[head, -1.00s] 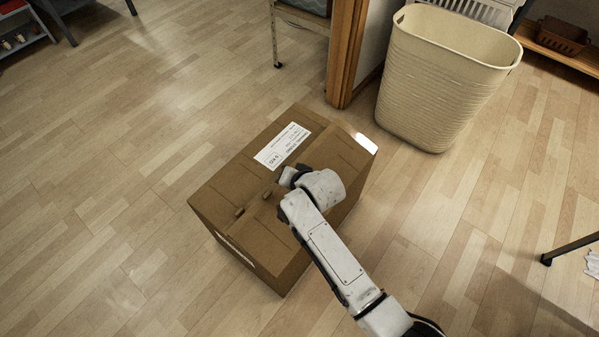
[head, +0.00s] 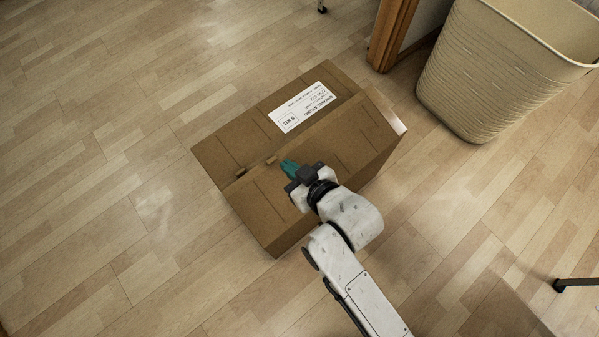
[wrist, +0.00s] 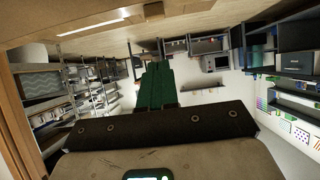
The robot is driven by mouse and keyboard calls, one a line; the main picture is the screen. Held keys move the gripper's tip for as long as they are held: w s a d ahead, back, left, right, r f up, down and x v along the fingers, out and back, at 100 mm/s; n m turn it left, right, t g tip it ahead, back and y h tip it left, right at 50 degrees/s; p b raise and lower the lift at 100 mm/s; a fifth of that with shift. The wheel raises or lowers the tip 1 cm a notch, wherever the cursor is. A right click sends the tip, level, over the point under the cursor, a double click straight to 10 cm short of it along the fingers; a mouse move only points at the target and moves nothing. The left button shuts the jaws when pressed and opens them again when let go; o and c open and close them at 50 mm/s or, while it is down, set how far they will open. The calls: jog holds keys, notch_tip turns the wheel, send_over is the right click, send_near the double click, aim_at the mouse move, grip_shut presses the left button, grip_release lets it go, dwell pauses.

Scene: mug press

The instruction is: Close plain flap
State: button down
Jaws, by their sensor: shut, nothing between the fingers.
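The brown cardboard box (head: 250,205) stands on the floor in the middle of the head view. Its far flap (head: 330,80) carries a white label (head: 302,106) and lies across the top. The plain flap (head: 345,145) is on the near side, along the seam between the two. A narrow dark gap and small tabs show at the seam's left end; I cannot tell whether the plain flap is fully flat. My gripper (head: 288,167) is shut and empty, its teal fingertips over the plain flap near the seam. Contact is unclear. The fingers (wrist: 157,88) also show in the wrist view.
A cream basket (head: 490,75) stands to the right of the box, past a wooden post (head: 391,35). A dark furniture leg (head: 575,283) is at the right edge. The floor (head: 90,190) left of the box is clear.

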aim_at(272, 163)
jog(key=b+x, duration=0.1)
jog(key=x, duration=0.4)
jog(key=shift+w+a+f+b, duration=0.15)
jog(key=shift+f+b, duration=0.05)
jog(key=shift+b, duration=0.15)
notch_tip(272, 163, down, 2)
jog(key=shift+w+a+f+b, duration=0.1)
jog(key=shift+f+b, duration=0.1)
jog(key=shift+b, duration=0.35)
jog(key=shift+w+a+f, duration=0.1)
jog(key=shift+w+f, duration=0.05)
jog(key=shift+f, duration=0.35)
jog(key=shift+w+a+f+g+p, duration=0.1)
jog(key=shift+w+a+g+p, duration=0.15)
jog(key=shift+p, duration=0.45)
jog(key=f+p, duration=0.1)
jog(key=w+f+g+h, duration=0.1)
jog(key=f+g+p, duration=0.1)
jog(key=shift+w+a+f+h+p, duration=0.2)
jog(key=shift+a+f+h+p, duration=0.05)
jog(key=shift+a+h+p, duration=0.15)
jog(key=shift+f+g, duration=0.25)
jog(key=shift+f, duration=0.1)
